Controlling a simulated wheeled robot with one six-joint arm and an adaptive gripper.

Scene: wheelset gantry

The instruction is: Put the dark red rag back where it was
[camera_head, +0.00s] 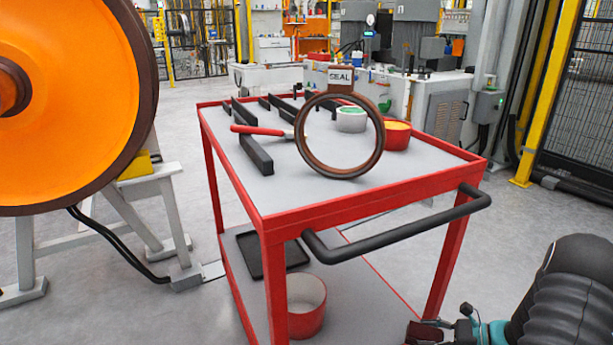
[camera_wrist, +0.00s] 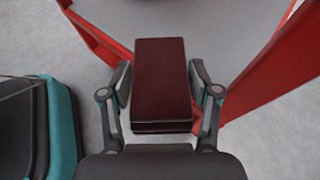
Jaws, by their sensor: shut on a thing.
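The dark red rag (camera_wrist: 161,80) shows in the wrist view as a folded block. My gripper (camera_wrist: 160,90) is shut on it, with a finger pressed against each side. In the head view the rag (camera_head: 424,332) is a small dark patch at the bottom edge, beside the cart's near right leg. My gripper (camera_head: 445,327) there is low and partly cut off by the frame. The rag's underside is hidden.
A red cart (camera_head: 340,213) has a black handle (camera_head: 400,235). Its top bears a brown ring (camera_head: 314,152), black bars, a red-handled tool (camera_head: 258,131) and cans. Its lower shelf bears a black tray (camera_head: 247,258) and a red round container (camera_head: 307,312). An orange wheel (camera_head: 65,80) stands left.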

